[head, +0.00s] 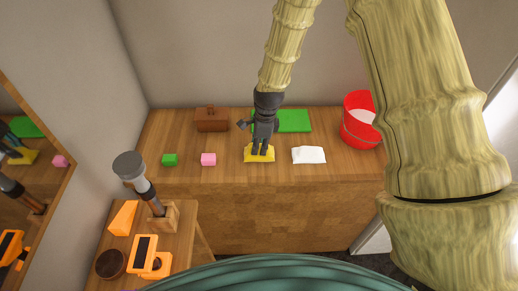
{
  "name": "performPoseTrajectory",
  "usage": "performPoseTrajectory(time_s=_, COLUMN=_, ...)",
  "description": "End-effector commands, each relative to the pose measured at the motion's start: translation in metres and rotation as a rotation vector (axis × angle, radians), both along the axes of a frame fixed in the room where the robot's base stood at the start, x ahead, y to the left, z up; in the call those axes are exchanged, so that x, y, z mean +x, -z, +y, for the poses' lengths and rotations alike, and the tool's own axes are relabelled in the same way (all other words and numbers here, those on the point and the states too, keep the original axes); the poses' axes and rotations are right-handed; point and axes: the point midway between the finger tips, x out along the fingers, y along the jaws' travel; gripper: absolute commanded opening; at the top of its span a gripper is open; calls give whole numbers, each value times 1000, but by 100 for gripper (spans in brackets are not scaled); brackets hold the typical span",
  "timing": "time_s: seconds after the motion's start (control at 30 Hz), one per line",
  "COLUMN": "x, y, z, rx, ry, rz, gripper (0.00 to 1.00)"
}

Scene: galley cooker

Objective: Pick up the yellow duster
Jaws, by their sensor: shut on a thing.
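The yellow duster (248,157) is a flat cloth near the front edge of the wooden counter, about mid-length. My gripper (262,152) is dark grey and comes down on it from above. Its fingers are shut on the duster and cover its middle. The duster appears to be at counter level; I cannot tell whether it is lifted at all.
A white cloth (309,155) lies just right of the duster. A green mat (295,121) is behind. A red bucket (359,132) stands right.

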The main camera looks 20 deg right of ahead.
Motion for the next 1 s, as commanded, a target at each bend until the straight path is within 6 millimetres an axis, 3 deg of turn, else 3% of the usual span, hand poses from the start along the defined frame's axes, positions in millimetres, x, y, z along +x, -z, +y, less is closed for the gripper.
performPoseTrajectory(time_s=0.27, x=-4, y=-21, z=-1, rx=-1, ry=1, rz=1, gripper=0)
performPoseTrajectory(time_s=0.8, x=-117, y=-31, z=-20, rx=0, ry=2, rz=1, gripper=0)
performPoseTrajectory(time_s=1.0, x=-145, y=-35, z=-25, rx=1, ry=1, rz=2, gripper=0)
